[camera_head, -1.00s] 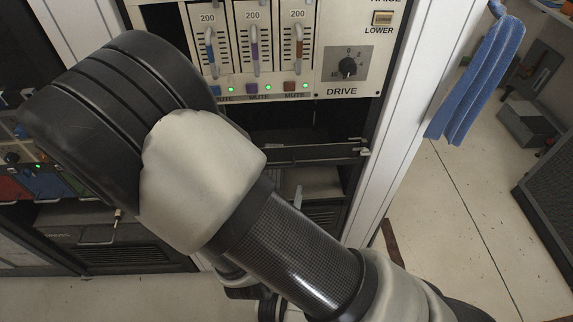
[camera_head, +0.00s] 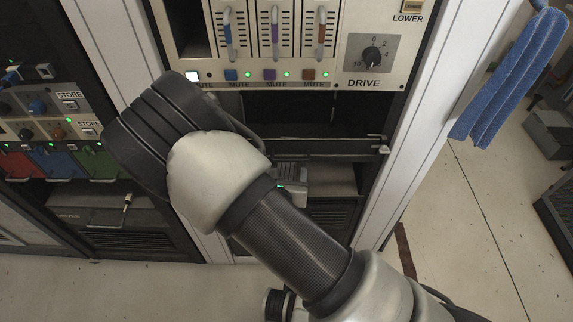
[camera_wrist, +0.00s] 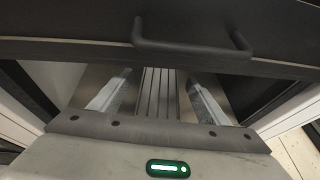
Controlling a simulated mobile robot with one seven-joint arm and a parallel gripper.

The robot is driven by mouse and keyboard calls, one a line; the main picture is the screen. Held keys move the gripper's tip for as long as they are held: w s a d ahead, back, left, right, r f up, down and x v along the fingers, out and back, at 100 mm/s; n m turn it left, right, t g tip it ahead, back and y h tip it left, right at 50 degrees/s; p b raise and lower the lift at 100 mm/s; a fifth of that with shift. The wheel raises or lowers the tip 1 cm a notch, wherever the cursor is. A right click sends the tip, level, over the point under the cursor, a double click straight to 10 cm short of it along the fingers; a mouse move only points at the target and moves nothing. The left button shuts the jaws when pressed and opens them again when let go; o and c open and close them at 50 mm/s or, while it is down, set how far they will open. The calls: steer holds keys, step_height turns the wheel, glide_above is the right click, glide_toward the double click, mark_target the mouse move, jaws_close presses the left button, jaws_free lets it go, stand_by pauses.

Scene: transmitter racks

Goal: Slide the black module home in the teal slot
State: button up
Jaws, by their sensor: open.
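My gripper (camera_wrist: 160,80) is open in the wrist view, with its two pale fingers apart and a grey ribbed surface showing between them. It looks empty. In the head view my gripper (camera_head: 290,182) is partly hidden behind my arm, low in front of the rack, below the strip modules. A dark front with a bar handle (camera_wrist: 190,45) crosses the top of the wrist view, just beyond the fingertips; I cannot tell whether it is the black module. No slot clearly reads as teal. An empty dark slot (camera_head: 187,28) is left of the blue-handled strip.
A blue towel (camera_head: 505,75) hangs at right. Red, blue and green fronts (camera_head: 62,163) are at left.

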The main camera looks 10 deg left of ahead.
steer(key=shift+x, duration=1.9)
jaws_close()
steer(key=shift+r+p, duration=0.35)
steer(key=shift+r, duration=0.4)
